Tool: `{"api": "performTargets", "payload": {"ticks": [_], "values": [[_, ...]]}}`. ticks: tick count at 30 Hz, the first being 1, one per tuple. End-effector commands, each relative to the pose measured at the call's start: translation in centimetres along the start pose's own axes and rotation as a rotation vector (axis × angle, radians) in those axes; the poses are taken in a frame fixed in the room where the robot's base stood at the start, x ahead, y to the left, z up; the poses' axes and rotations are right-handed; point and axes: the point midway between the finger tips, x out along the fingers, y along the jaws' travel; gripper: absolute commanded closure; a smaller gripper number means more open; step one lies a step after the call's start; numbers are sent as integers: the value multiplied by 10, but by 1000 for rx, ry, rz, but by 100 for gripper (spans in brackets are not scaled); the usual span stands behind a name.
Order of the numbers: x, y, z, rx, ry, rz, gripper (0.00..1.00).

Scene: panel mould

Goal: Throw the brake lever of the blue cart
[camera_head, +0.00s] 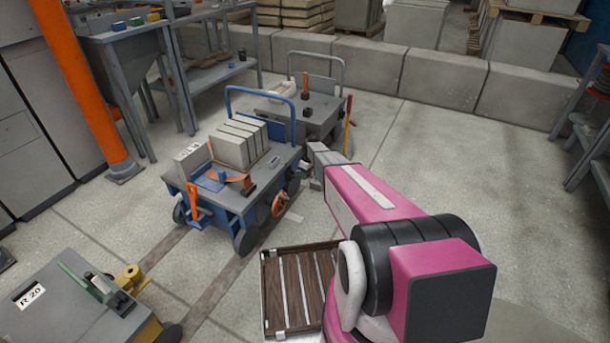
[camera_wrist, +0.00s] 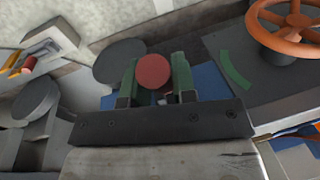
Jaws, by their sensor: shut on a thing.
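The blue cart (camera_head: 232,205) stands in the middle of the head view, carrying grey concrete slabs. A round red knob (camera_wrist: 153,68) shows in the wrist view, with part of the cart's blue side (camera_wrist: 212,82) behind it. My gripper (camera_wrist: 155,82) has its green fingers on either side of the knob and is shut on it. It looks like the end of the brake lever; its shaft is hidden. In the head view my pink arm reaches to the cart's right side, and the lever is hidden there.
An orange handwheel (camera_head: 279,204) sits on the cart's side, close to my gripper; it also shows in the wrist view (camera_wrist: 290,25). A grey cart (camera_head: 312,108) stands close behind. A cart marked R 20 (camera_head: 70,310) is at lower left.

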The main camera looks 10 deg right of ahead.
Motion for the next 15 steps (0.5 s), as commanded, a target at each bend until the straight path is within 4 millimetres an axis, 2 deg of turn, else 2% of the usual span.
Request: {"api": "performTargets", "payload": {"ticks": [15], "values": [[41, 10, 16, -69, 431, -43, 100]]}}
